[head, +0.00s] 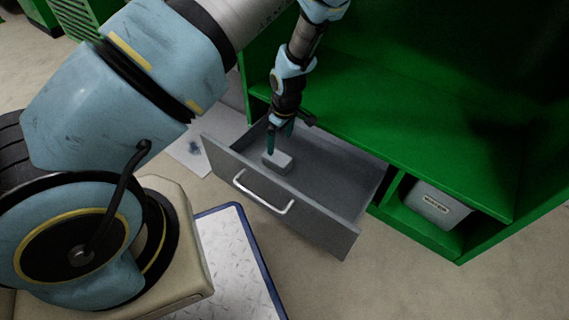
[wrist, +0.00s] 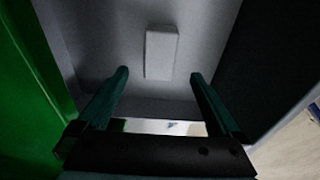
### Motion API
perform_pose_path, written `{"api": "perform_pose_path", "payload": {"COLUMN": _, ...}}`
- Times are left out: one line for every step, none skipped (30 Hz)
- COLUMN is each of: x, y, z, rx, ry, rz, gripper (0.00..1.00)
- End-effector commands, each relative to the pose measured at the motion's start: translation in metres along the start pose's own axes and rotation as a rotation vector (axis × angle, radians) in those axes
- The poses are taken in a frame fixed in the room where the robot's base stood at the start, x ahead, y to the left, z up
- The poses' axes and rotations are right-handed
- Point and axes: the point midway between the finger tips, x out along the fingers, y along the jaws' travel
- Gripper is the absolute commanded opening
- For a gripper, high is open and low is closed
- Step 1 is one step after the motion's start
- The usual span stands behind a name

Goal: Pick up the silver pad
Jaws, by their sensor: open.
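The silver pad (head: 278,162) is a small light grey block lying on the floor of an open grey drawer (head: 340,213), near the drawer's left end. In the wrist view the pad (wrist: 161,54) lies beyond my fingertips and between their lines, its long side running away from me. My gripper (head: 280,141) reaches down into the drawer just above the pad. In the wrist view my gripper (wrist: 158,76) has its two dark green fingers wide apart with nothing between them. The exact gap between fingertips and pad is hard to judge.
The drawer's front has a silver handle (head: 263,195). A green cabinet (head: 400,140) stands over and behind the drawer. A grey bin (head: 436,204) sits in an opening to the right. A metal-plate platform (head: 238,262) with a blue edge lies below. The drawer's right part looks empty.

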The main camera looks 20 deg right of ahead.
Motion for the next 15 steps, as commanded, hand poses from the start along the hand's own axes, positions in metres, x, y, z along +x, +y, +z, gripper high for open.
{"api": "perform_pose_path", "payload": {"x": 0.005, "y": 0.0, "z": 0.0, "rx": -0.001, "ry": 0.002, "rz": -0.001, "gripper": 1.0}}
{"api": "perform_pose_path", "payload": {"x": 0.008, "y": 0.0, "z": 0.0, "rx": -0.002, "ry": 0.002, "rz": -0.001, "gripper": 1.0}}
{"api": "perform_pose_path", "payload": {"x": 0.011, "y": 0.0, "z": 0.0, "rx": -0.003, "ry": 0.002, "rz": -0.001, "gripper": 1.0}}
{"api": "perform_pose_path", "payload": {"x": 0.015, "y": 0.0, "z": 0.0, "rx": -0.003, "ry": 0.002, "rz": -0.001, "gripper": 1.0}}
{"api": "perform_pose_path", "payload": {"x": 0.019, "y": 0.0, "z": 0.0, "rx": -0.003, "ry": 0.002, "rz": -0.001, "gripper": 1.0}}
{"api": "perform_pose_path", "payload": {"x": 0.025, "y": -0.001, "z": 0.0, "rx": -0.003, "ry": 0.002, "rz": -0.002, "gripper": 1.0}}
{"api": "perform_pose_path", "payload": {"x": 0.031, "y": -0.001, "z": 0.0, "rx": -0.003, "ry": 0.001, "rz": -0.002, "gripper": 1.0}}
{"api": "perform_pose_path", "payload": {"x": 0.036, "y": -0.001, "z": 0.0, "rx": -0.003, "ry": 0.001, "rz": -0.003, "gripper": 1.0}}
{"api": "perform_pose_path", "payload": {"x": 0.043, "y": -0.001, "z": 0.0, "rx": -0.003, "ry": 0.001, "rz": -0.002, "gripper": 1.0}}
{"api": "perform_pose_path", "payload": {"x": 0.047, "y": 0.0, "z": 0.0, "rx": -0.003, "ry": 0.001, "rz": -0.002, "gripper": 1.0}}
{"api": "perform_pose_path", "payload": {"x": 0.051, "y": 0.0, "z": 0.0, "rx": -0.003, "ry": 0.001, "rz": -0.001, "gripper": 1.0}}
{"api": "perform_pose_path", "payload": {"x": 0.054, "y": 0.0, "z": 0.0, "rx": -0.003, "ry": 0.001, "rz": -0.001, "gripper": 1.0}}
{"api": "perform_pose_path", "payload": {"x": 0.057, "y": -0.001, "z": 0.0, "rx": -0.003, "ry": 0.001, "rz": -0.002, "gripper": 1.0}}
{"api": "perform_pose_path", "payload": {"x": 0.059, "y": -0.001, "z": 0.0, "rx": -0.002, "ry": 0.001, "rz": -0.002, "gripper": 1.0}}
{"api": "perform_pose_path", "payload": {"x": 0.062, "y": -0.001, "z": 0.0, "rx": -0.002, "ry": 0.001, "rz": -0.002, "gripper": 1.0}}
